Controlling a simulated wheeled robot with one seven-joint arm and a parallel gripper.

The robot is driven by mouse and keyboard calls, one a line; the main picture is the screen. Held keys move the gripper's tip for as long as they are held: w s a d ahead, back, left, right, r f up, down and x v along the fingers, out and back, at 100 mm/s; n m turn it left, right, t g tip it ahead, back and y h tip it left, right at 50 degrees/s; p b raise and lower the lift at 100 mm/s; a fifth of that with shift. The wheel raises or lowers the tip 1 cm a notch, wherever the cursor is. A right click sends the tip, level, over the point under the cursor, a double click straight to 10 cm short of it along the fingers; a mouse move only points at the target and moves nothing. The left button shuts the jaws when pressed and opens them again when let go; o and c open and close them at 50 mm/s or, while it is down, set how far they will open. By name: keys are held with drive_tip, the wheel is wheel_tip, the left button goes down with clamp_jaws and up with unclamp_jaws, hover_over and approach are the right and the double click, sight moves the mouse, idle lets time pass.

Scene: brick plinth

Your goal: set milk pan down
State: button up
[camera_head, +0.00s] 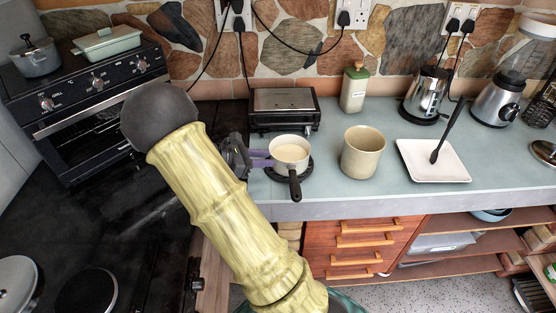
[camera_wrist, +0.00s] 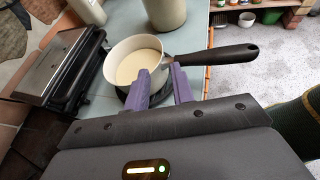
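The milk pan (camera_head: 289,153) is a small cream pan with a dark handle and pale liquid inside. It sits upright on a dark round mat (camera_head: 309,171) on the counter, its handle toward the front edge. It also shows in the wrist view (camera_wrist: 118,55), with its handle pointing right. My gripper (camera_head: 268,158) is at the left side of the pan. In the wrist view its two purple fingers (camera_wrist: 161,80) are apart, close to the pan's near wall, one by the handle's root. The handle is not between them. Exact contact is hard to tell.
A beige pot (camera_head: 362,152) stands right of the pan, and a black and silver grill (camera_head: 284,109) behind it. A white square plate (camera_head: 420,160) with a dark utensil, a green-lidded canister (camera_head: 354,88) and a kettle (camera_head: 425,95) are farther right. The counter's front edge is close to the pan.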

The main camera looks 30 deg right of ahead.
drive_tip(key=shift+v, duration=0.95)
drive_tip(key=s+a+m+t+y, duration=0.5)
drive_tip(key=s+a+m+y, duration=0.8)
drive_tip(key=s+a+m, duration=0.1)
drive_tip(key=shift+s+a+r+m, duration=0.25)
drive_tip(key=shift+s+a+m, duration=0.15)
drive_tip(key=shift+a+m, duration=0.1)
